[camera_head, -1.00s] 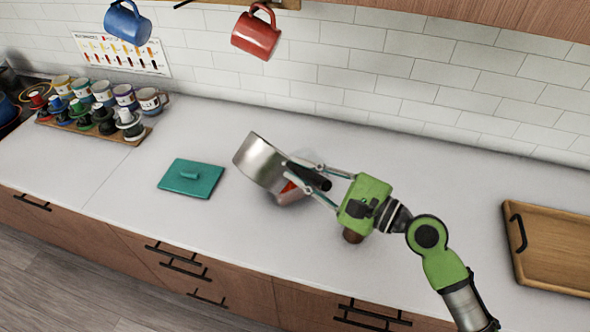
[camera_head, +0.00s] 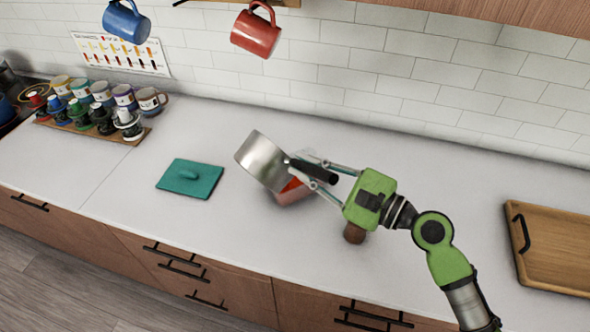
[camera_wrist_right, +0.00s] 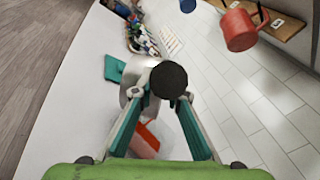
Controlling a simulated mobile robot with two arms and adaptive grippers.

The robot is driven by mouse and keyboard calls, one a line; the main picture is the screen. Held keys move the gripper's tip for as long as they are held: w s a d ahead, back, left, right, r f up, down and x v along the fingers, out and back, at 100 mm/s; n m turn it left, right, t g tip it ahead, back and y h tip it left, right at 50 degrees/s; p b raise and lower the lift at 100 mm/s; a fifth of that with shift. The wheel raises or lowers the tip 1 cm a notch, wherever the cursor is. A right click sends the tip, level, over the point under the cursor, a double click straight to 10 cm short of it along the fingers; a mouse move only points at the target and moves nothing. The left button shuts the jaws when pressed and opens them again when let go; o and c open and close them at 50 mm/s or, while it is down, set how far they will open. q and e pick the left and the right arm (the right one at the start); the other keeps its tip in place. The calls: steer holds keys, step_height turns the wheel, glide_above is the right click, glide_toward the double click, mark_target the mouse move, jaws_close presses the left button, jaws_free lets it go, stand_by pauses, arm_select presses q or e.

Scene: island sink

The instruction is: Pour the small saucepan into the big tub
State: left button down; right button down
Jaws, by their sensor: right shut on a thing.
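The small saucepan (camera_head: 262,162) is a silver metal pan with a dark handle, held tilted above the counter in the head view. My right gripper (camera_head: 312,175) is shut on its handle; the dark handle end (camera_wrist_right: 168,80) sits between the fingers in the right wrist view. A reddish-orange thing (camera_head: 290,192), apparently the big tub or something in it, is below and partly behind the pan. It also shows in the right wrist view (camera_wrist_right: 145,142), with a pale rounded shape around it. The pan's inside and most of the tub are hidden. My left gripper is not in view.
A teal lid or board (camera_head: 190,179) lies left of the pan. Mugs and small items stand on a wooden tray (camera_head: 75,126) at the far left. A wooden tray (camera_head: 555,250) lies right. A brown object (camera_head: 353,233) stands below my right gripper. A red mug (camera_head: 256,32) hangs above.

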steer(key=shift+w+d+f+m+b, duration=0.25)
steer(key=shift+w+d+m+b, duration=0.7)
steer(key=shift+b, duration=0.25)
stand_by(0.4)
steer(key=shift+d, duration=0.15)
steer(key=shift+w+d+r+m+t, duration=0.25)
steer(key=shift+w+d+m+t, duration=0.05)
steer(key=shift+w+d+m, duration=0.4)
steer(key=shift+w+d+p, duration=0.15)
steer(key=shift+d+p, duration=0.1)
steer(key=shift+p, duration=0.05)
steer(key=shift+w+d+m, duration=0.2)
steer(key=shift+d+m, duration=0.05)
steer(key=shift+m, duration=0.1)
steer(key=shift+w+d+f+m+y, duration=0.4)
steer(key=shift+w+d+m, duration=0.15)
steer(key=shift+d+m, duration=0.05)
